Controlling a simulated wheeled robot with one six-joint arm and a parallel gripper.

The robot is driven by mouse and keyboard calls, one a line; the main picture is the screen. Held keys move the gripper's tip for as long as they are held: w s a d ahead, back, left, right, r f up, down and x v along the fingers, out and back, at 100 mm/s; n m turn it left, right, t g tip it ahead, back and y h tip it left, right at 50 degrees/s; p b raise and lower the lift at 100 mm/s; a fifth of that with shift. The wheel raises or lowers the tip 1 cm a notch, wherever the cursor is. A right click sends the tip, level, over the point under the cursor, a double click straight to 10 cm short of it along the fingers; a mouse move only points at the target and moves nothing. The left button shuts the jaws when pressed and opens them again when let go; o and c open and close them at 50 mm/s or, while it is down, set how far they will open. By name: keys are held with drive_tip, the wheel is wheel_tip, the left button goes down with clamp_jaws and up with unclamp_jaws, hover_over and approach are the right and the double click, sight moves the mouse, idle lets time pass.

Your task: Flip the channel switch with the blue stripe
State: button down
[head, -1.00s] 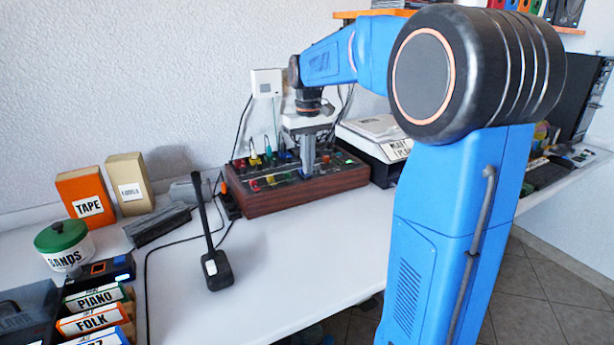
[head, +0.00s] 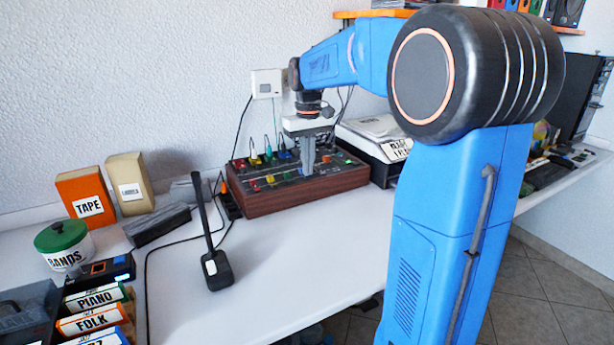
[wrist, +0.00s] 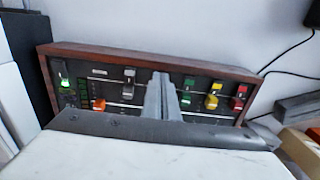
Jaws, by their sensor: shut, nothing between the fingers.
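The switch box (head: 300,195) is a wooden-sided case with a dark top and coloured switches, on the white bench. It also fills the middle of the wrist view (wrist: 215,75). My gripper (head: 308,172) points down over its top panel, fingers together and empty; in the wrist view the fingers (wrist: 163,98) cover the middle of the panel. Right of them there are green, yellow and red switches (wrist: 238,96); left are a grey switch (wrist: 129,76) and an orange one (wrist: 98,105). I cannot make out a blue stripe; the fingers may hide it. Fingertip contact is unclear.
Coloured plugs with cables (head: 267,150) stand along the back of the box. A scale-like device (head: 380,140) is close on its right. A black stand with a long handle (head: 216,268) is front left. The bench front is mostly clear.

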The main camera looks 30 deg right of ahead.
drive_tip(key=shift+f, duration=0.4)
drive_tip(key=shift+r, duration=0.1)
idle(0.3)
wheel_tip(320, 180, up, 7)
idle(1.0)
idle(0.4)
